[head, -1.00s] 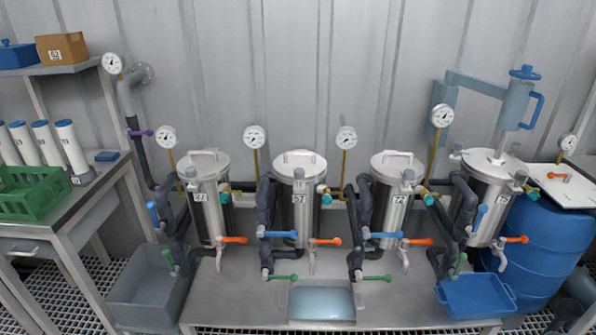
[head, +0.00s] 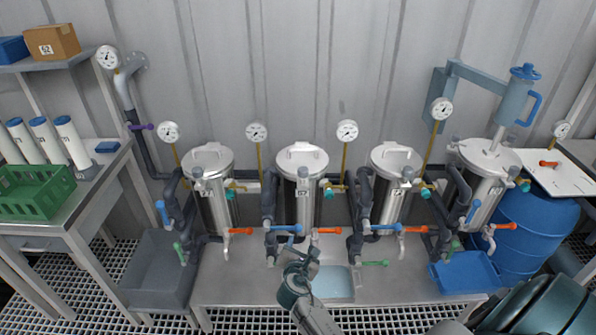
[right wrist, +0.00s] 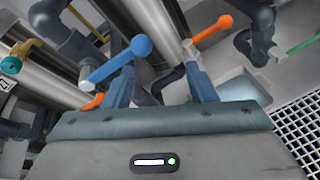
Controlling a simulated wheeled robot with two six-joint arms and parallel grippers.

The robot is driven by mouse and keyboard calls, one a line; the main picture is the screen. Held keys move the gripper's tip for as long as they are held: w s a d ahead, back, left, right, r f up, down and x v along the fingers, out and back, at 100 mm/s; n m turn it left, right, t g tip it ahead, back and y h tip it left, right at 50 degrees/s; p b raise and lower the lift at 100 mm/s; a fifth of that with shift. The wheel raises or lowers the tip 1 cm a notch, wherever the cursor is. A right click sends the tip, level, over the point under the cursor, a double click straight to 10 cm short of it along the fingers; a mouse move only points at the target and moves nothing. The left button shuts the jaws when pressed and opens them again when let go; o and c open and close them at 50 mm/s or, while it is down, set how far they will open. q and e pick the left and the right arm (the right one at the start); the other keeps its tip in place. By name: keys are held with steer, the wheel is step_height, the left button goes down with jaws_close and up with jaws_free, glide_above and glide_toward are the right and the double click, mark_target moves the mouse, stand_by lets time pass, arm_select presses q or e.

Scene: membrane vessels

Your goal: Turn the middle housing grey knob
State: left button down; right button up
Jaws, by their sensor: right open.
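Several steel housings stand in a row on a grey bench; the two central ones are one labelled 57 (head: 303,210) and one to its right (head: 391,212). A small grey knob (head: 304,172) shows at the front of the lid of housing 57; the right central housing has a similar grey knob (head: 408,172). My right gripper (head: 302,258) is low in front of housing 57, below the knobs and apart from them. In the right wrist view its jaws (right wrist: 160,88) are open with nothing between them. My left gripper is out of view.
A blue lever (head: 286,227) and an orange lever (head: 328,230) stick out close above my right gripper. A pale blue tray (head: 343,290) lies beside it. Dark pipes (head: 268,200) flank the housings; gauges (head: 347,131) stand behind.

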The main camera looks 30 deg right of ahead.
mark_target(302, 175)
steer(key=w+d+r+n+t+h+p, duration=0.1)
steer(key=w+r+n+h, duration=0.1)
steer(key=r, duration=0.7)
steer(key=w+r+n+t+h+p, duration=0.1)
steer(key=w+r+n+h, duration=0.1)
steer(key=r, duration=0.6)
steer(key=p+x, duration=0.2)
steer(key=x, duration=0.8)
steer(key=shift+w+d, duration=0.25)
steer(key=shift+c, duration=0.2)
steer(key=shift+y, duration=0.3)
steer(key=c, duration=0.9)
